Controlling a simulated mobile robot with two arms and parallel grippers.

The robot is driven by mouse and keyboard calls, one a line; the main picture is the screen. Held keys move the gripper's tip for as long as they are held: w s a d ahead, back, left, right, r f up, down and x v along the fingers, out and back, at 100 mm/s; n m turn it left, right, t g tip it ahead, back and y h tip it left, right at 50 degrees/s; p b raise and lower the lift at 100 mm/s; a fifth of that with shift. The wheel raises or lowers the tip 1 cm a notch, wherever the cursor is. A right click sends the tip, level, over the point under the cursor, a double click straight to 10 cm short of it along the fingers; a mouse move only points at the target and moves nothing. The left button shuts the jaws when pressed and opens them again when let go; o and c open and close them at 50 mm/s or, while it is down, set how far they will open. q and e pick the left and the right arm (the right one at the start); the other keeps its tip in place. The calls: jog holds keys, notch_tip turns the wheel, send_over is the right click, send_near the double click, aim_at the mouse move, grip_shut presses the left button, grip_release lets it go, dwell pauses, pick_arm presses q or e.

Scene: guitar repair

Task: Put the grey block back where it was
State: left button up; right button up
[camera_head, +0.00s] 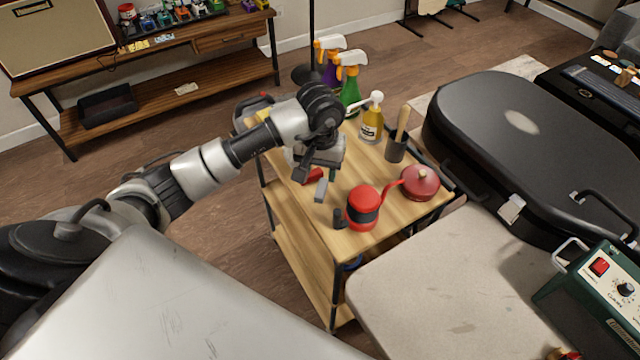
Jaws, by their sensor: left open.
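A small grey block (321,190) shows on the wooden cart's top (385,217), just below my left gripper (316,175). My left gripper points down over the left part of the cart and is open. The block is close to the fingers; whether it touches them I cannot tell. My right gripper is not in view.
A red and black canister (362,208) and a round dark red pot (420,183) stand near the block. Spray bottles (350,82), a yellow pump bottle (372,120) and a dark cup (396,148) stand farther back. A black guitar case (520,150) lies right of the cart.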

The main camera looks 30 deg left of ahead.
pick_arm(q)
notch_tip(320, 180, up, 5)
dwell(0.6)
